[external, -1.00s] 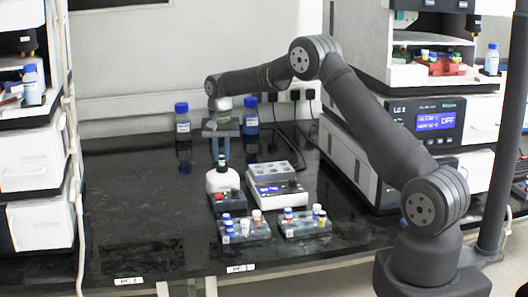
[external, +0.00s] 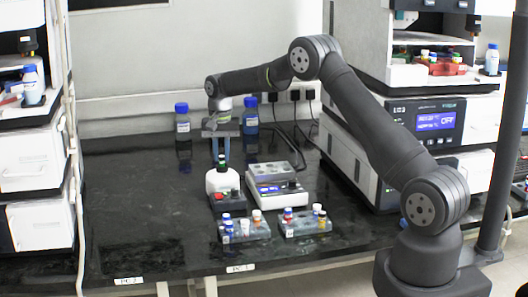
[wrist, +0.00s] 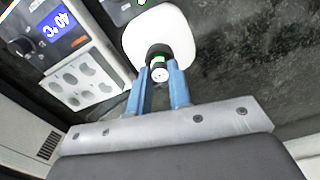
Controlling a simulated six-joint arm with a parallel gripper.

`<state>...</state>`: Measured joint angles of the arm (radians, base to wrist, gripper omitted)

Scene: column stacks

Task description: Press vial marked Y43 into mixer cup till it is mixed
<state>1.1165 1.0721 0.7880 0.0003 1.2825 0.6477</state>
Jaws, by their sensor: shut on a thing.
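The white mixer (external: 221,181) stands on the black bench, with a dark cup on top; its rounded white body also shows in the wrist view (wrist: 160,30). My gripper (external: 221,157) points down over it, its blue fingers (wrist: 160,70) shut on a small vial (wrist: 159,74) with a pale end. The vial is at the dark cup, upright in the external view. Green shows around the cup top. How deep the vial sits is hidden by the fingers, and its marking is not readable.
A heater block (external: 277,187) reading 40 °C in the wrist view stands right of the mixer. Two racks of capped vials (external: 245,229) (external: 305,223) sit in front. Blue-capped bottles (external: 182,122) (external: 250,116) stand behind. The bench to the left is clear.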

